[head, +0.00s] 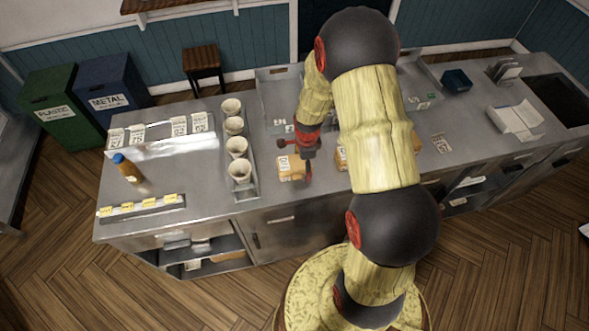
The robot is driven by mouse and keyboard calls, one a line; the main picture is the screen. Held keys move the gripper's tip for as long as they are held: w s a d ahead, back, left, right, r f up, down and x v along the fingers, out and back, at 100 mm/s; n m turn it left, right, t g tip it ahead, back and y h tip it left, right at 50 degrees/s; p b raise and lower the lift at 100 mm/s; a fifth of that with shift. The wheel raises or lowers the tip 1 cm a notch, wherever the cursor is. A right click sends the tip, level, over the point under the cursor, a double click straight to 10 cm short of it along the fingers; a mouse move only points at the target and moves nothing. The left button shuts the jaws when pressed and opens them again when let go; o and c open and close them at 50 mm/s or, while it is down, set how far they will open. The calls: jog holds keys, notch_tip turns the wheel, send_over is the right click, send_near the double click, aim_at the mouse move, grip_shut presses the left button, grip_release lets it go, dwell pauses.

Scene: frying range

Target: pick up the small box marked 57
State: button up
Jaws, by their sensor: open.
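A small tan box with a white label (288,170) lies on the steel counter, near its front edge and left of my arm. My gripper (296,160) is open at this box, with one finger over its far side and one by its right side. I cannot tell whether they touch. A second tan box (341,158) shows to the right, partly hidden behind my arm. The labels are too small to read, so I cannot tell which box is marked 57.
Left of the box, a rack holds several paper cups (239,172). An orange bottle (128,168) and a strip with yellow tags (142,207) stand farther left. Trays (280,88) lie behind. Some bare counter (205,195) lies left of the cups.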

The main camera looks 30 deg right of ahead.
jog(key=shift+c, duration=0.2)
jog(key=c, duration=1.3)
